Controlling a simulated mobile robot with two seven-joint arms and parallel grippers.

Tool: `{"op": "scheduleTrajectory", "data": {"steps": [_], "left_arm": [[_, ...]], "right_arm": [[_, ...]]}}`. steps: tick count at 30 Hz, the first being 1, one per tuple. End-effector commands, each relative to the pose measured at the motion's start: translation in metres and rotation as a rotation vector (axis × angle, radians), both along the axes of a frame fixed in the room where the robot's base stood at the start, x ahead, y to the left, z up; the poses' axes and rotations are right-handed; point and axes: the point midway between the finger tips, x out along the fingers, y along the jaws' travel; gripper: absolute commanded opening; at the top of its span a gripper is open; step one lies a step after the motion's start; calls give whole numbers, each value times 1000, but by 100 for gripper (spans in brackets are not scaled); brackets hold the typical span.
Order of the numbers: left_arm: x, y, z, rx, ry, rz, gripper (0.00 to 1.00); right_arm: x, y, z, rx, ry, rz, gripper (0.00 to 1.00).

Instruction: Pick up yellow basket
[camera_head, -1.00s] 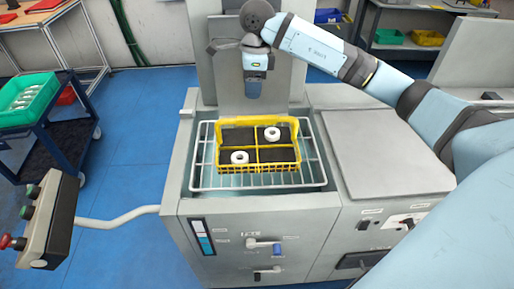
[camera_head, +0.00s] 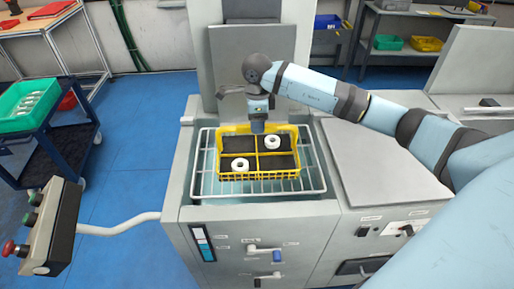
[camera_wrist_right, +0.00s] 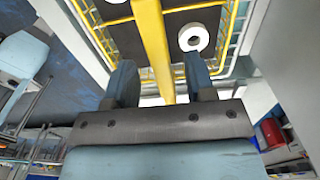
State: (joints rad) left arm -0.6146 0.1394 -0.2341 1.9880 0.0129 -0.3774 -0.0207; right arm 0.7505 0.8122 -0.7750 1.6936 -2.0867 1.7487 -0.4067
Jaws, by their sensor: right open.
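The yellow basket (camera_head: 230,174) sits on a wire rack (camera_head: 205,188) in the machine's open top. It has several compartments with dark bottoms. One white ring (camera_head: 240,164) lies in the front left compartment and another (camera_head: 272,142) in the back right one. My right gripper (camera_head: 257,126) points down at the basket's back rim in the head view. In the right wrist view its fingers (camera_wrist_right: 160,82) are open, on either side of the yellow handle bar (camera_wrist_right: 152,40). I cannot tell whether they touch it. My left gripper is not in view.
The machine's flat grey lid (camera_head: 370,160) lies right of the rack. A control box (camera_head: 50,225) on a bent arm stands at the left front. A blue cart with a green bin (camera_head: 28,105) stands at the left. Blue floor is clear between.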

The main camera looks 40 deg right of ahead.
Motion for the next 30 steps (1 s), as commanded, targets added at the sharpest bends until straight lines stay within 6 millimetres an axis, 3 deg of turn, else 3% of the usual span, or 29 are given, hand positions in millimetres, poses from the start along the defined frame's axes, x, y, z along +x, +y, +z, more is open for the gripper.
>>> {"op": "scheduleTrajectory", "data": {"steps": [6,30], "left_arm": [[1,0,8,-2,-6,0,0],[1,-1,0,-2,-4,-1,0]], "right_arm": [[0,0,-23,1,1,0,50],[0,0,-27,0,-1,1,50]]}}
